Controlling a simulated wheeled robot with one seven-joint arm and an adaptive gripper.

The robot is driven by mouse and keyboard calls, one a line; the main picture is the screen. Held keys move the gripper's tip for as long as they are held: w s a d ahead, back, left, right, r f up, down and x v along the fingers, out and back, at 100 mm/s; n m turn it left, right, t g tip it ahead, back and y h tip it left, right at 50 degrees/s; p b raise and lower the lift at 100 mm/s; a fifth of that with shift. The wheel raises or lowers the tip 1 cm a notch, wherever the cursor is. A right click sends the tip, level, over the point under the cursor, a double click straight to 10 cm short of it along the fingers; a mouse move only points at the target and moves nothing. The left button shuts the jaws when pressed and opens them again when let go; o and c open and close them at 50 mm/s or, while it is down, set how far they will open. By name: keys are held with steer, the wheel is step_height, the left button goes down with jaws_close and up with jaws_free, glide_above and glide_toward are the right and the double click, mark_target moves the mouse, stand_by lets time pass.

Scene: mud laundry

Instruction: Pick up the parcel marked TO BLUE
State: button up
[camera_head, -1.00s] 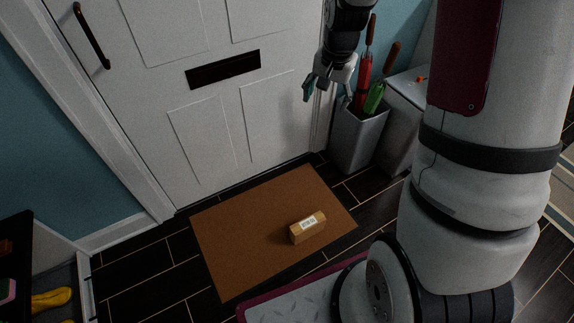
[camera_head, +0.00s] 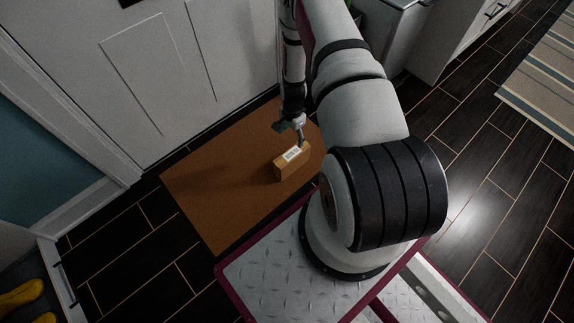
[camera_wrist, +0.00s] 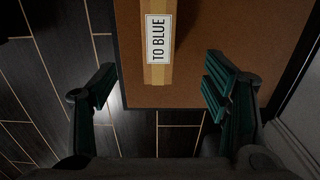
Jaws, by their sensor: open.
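The parcel (camera_head: 290,164) is a small tan box lying on the brown doormat. Its white label reads TO BLUE in the wrist view, where the parcel (camera_wrist: 158,72) is at the top centre. My gripper (camera_head: 291,132) is at the parcel's far side in the head view, above the mat. In the wrist view my gripper (camera_wrist: 158,88) is open and empty, with the parcel's near end between and beyond the two green-padded fingers. I cannot tell the exact height gap. The parcel's far end is cut off by the wrist view's top edge.
The brown doormat (camera_head: 205,190) lies before the white door (camera_head: 150,70). Dark plank floor is clear around it. A grey bin (camera_head: 393,35) stands beyond my arm, and a striped rug (camera_head: 545,85) lies at right. Yellow boots (camera_head: 22,296) are at lower left.

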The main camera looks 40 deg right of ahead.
steer(key=b, duration=0.3)
glide_above(292, 153)
steer(key=f, duration=0.8)
steer(key=shift+s+a+f, duration=0.1)
steer(key=shift+a+f, duration=0.05)
steer(key=shift+a, duration=0.1)
steer(key=shift+d+f+b, duration=0.15)
steer(key=shift+f+b, duration=1.55)
steer(key=shift+f, duration=1.4)
steer(key=shift+r, duration=0.1)
jaws_close()
